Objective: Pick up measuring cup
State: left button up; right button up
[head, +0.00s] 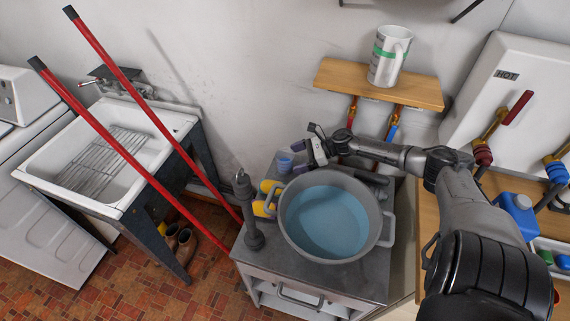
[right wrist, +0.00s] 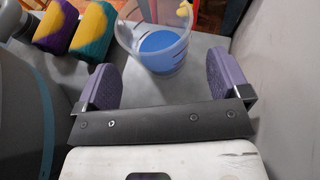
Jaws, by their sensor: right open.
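The measuring cup (head: 285,162) is small and clear, with blue in its lower part. It stands on the grey cabinet top (head: 356,281), behind the tub. In the right wrist view the clear cup (right wrist: 158,40) is ahead of the fingers, its upper part cut off by the frame edge. My right gripper (head: 308,151) is open and empty, just right of the cup in the head view. In the right wrist view its two purple-grey pads (right wrist: 155,82) are wide apart, with the cup beyond them and roughly centred. My left gripper is not in view.
A grey tub (head: 384,222) of bluish water stands close to my right gripper. Yellow sponges (head: 262,209) and a dark upright object (head: 252,215) are to its left. Red poles (head: 130,90) lean on the left.

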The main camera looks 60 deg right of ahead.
aim_at(287, 162)
jog(key=x, duration=0.3)
jog(key=shift+w, duration=0.15)
jog(key=shift+w+a+f+b, duration=0.2)
jog(key=shift+w+a+b, duration=0.1)
jog(key=shift+c, duration=0.3)
jog(key=c, duration=0.9)
jog(key=shift+c, duration=0.2)
jog(key=shift+r, duration=0.15)
